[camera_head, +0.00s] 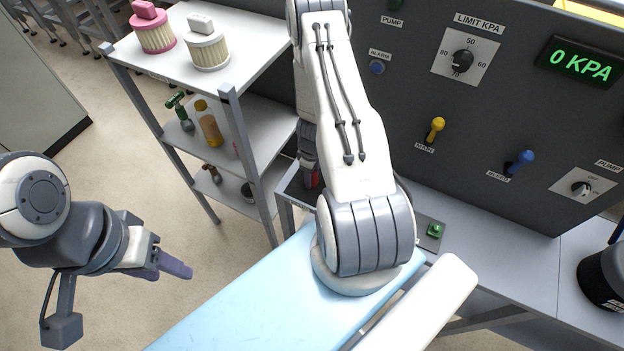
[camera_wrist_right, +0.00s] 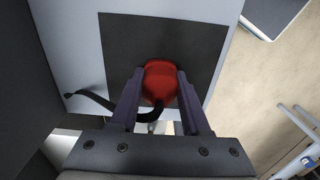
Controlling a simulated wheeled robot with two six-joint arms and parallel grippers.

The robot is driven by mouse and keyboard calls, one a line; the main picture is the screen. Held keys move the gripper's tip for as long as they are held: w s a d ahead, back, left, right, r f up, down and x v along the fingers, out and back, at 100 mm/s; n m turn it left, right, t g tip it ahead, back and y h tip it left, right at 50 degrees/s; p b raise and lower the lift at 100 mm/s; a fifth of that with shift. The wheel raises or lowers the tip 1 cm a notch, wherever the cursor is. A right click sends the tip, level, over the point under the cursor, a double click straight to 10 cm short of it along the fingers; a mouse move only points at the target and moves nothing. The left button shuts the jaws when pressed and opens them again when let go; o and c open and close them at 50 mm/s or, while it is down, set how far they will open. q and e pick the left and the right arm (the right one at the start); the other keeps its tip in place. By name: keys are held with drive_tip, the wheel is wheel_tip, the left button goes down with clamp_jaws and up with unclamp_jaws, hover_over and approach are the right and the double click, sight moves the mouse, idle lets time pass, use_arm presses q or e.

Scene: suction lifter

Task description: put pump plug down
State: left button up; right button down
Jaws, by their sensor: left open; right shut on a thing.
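The pump plug (camera_wrist_right: 160,80) is red with a black cable (camera_wrist_right: 95,97) running off to the left in the right wrist view. My right gripper (camera_wrist_right: 159,97) is shut on it, one dark finger on each side. The plug is over a dark square mat (camera_wrist_right: 185,40) on a pale surface; I cannot tell whether it touches the mat. In the head view my right gripper (camera_head: 310,176) and a bit of red are mostly hidden behind my right arm. My left gripper (camera_head: 172,267) is open and empty over the floor at the left.
A grey shelf rack (camera_head: 250,52) with filters and bottles stands behind, left of my right arm. A dark control panel (camera_head: 480,110) with knobs and a 0 KPA display rises at the right. A light blue slab (camera_head: 250,310) lies in front. A black canister (camera_head: 603,280) stands at the right edge.

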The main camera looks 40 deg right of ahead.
drive_tip(key=shift+c, duration=1.8)
unclamp_jaws()
wheel_tip(320, 180, up, 12)
drive_tip(key=p, duration=1.2)
drive_tip(key=w+a+r+n+y, duration=0.1)
drive_tip(key=w+a+r, duration=0.1)
drive_tip(key=a+r, duration=0.85)
drive_tip(key=w+a+r, duration=0.2)
drive_tip(key=a+r, duration=0.8)
drive_tip(key=r, duration=0.1)
drive_tip(key=s+a+r+n, duration=0.1)
drive_tip(key=s+a+r, duration=0.9)
drive_tip(key=s+r, duration=0.4)
drive_tip(key=s, duration=0.6)
drive_tip(key=shift+s+a+r+n, duration=0.25)
drive_tip(key=shift+a+n, duration=0.1)
drive_tip(key=shift+n, duration=0.05)
